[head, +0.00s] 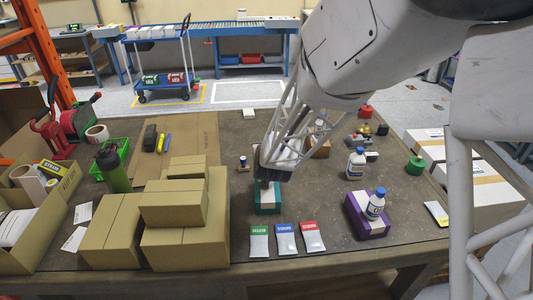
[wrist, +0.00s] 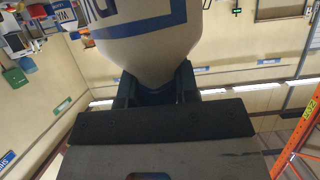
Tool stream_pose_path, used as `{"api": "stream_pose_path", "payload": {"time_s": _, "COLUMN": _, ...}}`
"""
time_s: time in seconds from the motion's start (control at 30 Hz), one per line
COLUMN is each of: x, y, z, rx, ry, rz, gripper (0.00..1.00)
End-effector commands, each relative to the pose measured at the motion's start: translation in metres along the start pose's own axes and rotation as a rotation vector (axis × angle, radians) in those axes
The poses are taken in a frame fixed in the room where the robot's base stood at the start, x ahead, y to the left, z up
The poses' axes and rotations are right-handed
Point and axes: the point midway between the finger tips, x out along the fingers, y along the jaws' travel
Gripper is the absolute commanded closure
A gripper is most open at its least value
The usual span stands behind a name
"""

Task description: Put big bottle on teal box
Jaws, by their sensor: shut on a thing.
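My gripper (head: 266,180) is low over the teal box (head: 268,209), which stands near the middle of the table. In the wrist view my gripper (wrist: 155,88) is shut on the blue-capped neck of a big white bottle (wrist: 150,45) with a blue label band. The bottle's body extends beyond the jaws and its far end is cut off by the frame. In the head view my arm hides most or all of this bottle, so I cannot tell whether it touches the teal box.
Another blue-capped bottle (head: 356,163) stands to the right, and one (head: 375,205) is on a purple box (head: 366,224). Stacked cardboard boxes (head: 174,205) stand close left. Green, blue and red packets (head: 286,239) lie in front. Bare table lies between the teal and purple boxes.

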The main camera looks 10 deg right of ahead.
Motion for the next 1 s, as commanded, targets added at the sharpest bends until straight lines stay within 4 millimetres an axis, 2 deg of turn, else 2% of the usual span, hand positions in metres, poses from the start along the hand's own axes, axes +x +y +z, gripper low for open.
{"api": "stream_pose_path", "payload": {"time_s": 0.23, "x": 0.008, "y": 0.0, "z": 0.02, "rx": 0.0, "ry": 0.001, "rz": 0.0, "gripper": 1.0}}
{"api": "stream_pose_path", "payload": {"time_s": 0.7, "x": 0.01, "y": 0.0, "z": 0.024, "rx": 0.0, "ry": 0.001, "rz": 0.0, "gripper": 1.0}}
{"api": "stream_pose_path", "payload": {"time_s": 0.73, "x": 0.01, "y": 0.0, "z": 0.024, "rx": 0.0, "ry": 0.001, "rz": 0.0, "gripper": 0.67}}
{"api": "stream_pose_path", "payload": {"time_s": 0.87, "x": 0.01, "y": 0.0, "z": 0.024, "rx": 0.0, "ry": 0.001, "rz": 0.0, "gripper": 0.47}}
{"api": "stream_pose_path", "payload": {"time_s": 1.0, "x": 0.01, "y": 0.0, "z": 0.024, "rx": 0.0, "ry": 0.001, "rz": 0.0, "gripper": 0.46}}
